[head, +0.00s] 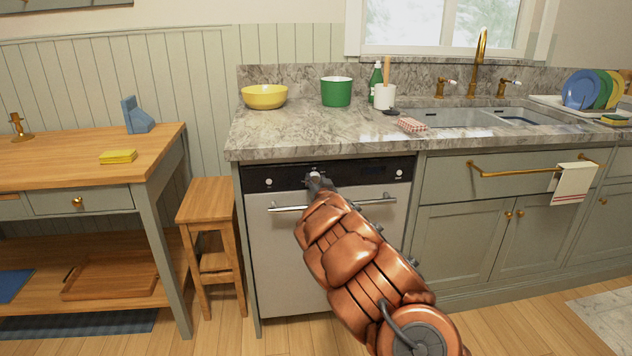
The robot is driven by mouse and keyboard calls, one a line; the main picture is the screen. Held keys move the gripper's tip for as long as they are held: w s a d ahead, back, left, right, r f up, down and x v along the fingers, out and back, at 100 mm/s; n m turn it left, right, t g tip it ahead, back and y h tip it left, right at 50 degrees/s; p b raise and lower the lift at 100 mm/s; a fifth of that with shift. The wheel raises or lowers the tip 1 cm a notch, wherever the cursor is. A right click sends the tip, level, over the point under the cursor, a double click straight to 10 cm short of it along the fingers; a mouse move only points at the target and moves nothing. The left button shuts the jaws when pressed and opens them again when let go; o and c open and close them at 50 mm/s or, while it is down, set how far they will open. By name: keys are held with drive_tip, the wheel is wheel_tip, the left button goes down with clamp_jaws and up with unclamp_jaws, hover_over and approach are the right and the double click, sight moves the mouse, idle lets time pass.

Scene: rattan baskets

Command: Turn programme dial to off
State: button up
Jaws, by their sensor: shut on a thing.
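The dishwasher (277,243) stands under the marble counter, with a silver door and a black control strip (258,179) along its top. The programme dial (315,174) is a light round knob near the middle of that strip. My gripper (316,178) reaches up to the strip and is shut on the dial, which it partly covers. The dial's marking and the fingertips are too small to read clearly.
The dishwasher's bar handle (290,208) juts out just below my gripper. A wooden stool (207,228) and a wooden-topped table (75,155) stand to the left. A yellow bowl (264,97) and a green pot (336,92) sit on the counter (290,132) above.

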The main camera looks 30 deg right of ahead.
drive_tip(key=shift+f+n+b, duration=0.15)
drive_tip(key=shift+n+b, duration=0.35)
drive_tip(key=shift+n, duration=0.5)
drive_tip(key=shift+f+n+b, duration=0.1)
drive_tip(key=shift+n+b, duration=0.35)
drive_tip(key=shift+n, duration=0.55)
drive_tip(key=n+b, duration=0.4)
drive_tip(key=shift+a+g, duration=0.1)
drive_tip(key=shift+g, duration=0.2)
drive_tip(key=n+b, duration=0.2)
drive_tip(key=n, duration=0.1)
drive_tip(key=n+h+b, duration=0.1)
drive_tip(key=n+b, duration=0.4)
drive_tip(key=b, duration=0.1)
drive_tip(key=shift+g, duration=0.3)
drive_tip(key=n+b, duration=0.4)
drive_tip(key=n, duration=0.1)
drive_tip(key=shift+w+a+r+h+b, duration=0.1)
drive_tip(key=shift+r+h+b, duration=0.05)
drive_tip(key=shift+h+b, duration=0.15)
drive_tip(key=shift+n, duration=0.4)
drive_tip(key=o, duration=1.1)
drive_tip(key=shift+o, duration=0.2)
